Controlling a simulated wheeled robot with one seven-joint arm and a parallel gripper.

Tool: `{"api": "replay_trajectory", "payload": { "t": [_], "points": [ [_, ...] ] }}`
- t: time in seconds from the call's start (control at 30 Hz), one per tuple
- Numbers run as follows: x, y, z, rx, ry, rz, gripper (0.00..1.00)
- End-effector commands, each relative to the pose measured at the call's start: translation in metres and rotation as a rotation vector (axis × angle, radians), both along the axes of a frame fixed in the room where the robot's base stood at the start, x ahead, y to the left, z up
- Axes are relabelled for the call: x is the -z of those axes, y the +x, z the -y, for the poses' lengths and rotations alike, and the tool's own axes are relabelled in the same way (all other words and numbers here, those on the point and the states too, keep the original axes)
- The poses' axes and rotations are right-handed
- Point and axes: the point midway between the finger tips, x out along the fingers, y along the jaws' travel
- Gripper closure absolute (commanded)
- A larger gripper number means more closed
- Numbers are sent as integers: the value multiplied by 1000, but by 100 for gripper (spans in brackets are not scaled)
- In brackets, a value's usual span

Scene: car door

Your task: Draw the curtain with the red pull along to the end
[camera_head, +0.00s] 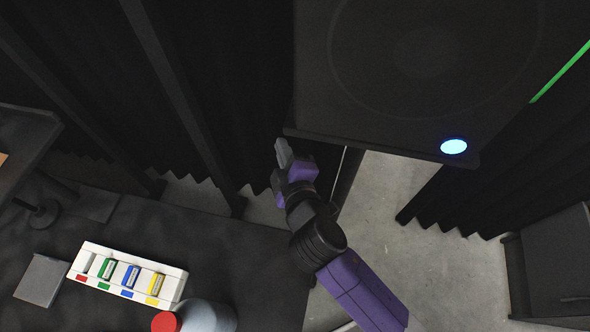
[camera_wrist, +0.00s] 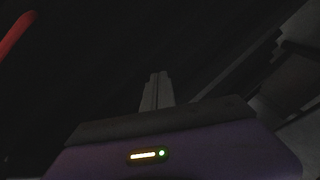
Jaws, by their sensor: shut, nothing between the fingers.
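Black pleated curtains hang behind the dark posts (camera_head: 225,75) and at the right (camera_head: 485,180) in the head view. No red pull shows in the head view. In the wrist view a red bar-like piece (camera_wrist: 16,34) shows at the upper left edge, partly cut off; it may be the red pull. My gripper (camera_head: 283,150) is in front of the middle curtain, just under the dark box. In the wrist view its fingers (camera_wrist: 157,88) are together and empty, apart from the red piece. I cannot tell which curtain the red piece hangs on.
A large dark box (camera_head: 400,70) with a blue-lit disc overhangs just above my gripper. Dark posts stand at left. A dark table (camera_head: 235,265) holds a white tray (camera_head: 172,290) of coloured items and a red-capped bottle (camera_head: 205,317). Grey floor (camera_head: 400,220) is open at right.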

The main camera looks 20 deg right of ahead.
Motion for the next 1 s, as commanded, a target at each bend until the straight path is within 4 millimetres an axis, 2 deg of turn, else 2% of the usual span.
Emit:
{"api": "replay_trajectory", "payload": {
  "t": [0.2, 0.4, 0.5, 0.53, 0.67, 0.77, 0.87, 1.0],
  "points": [
    [22, -29, 6, -18, 34, -34, 100],
    [31, -43, 9, -22, 48, -52, 100],
    [33, -45, 10, -24, 51, -55, 80],
    [33, -46, 10, -23, 51, -56, 77],
    [33, -46, 10, -22, 55, -56, 77],
    [28, -44, 4, -40, 88, -32, 77],
    [9, -41, -12, -87, 180, 24, 77],
    [-8, -67, -24, -157, 360, 77, 77]
  ]
}}
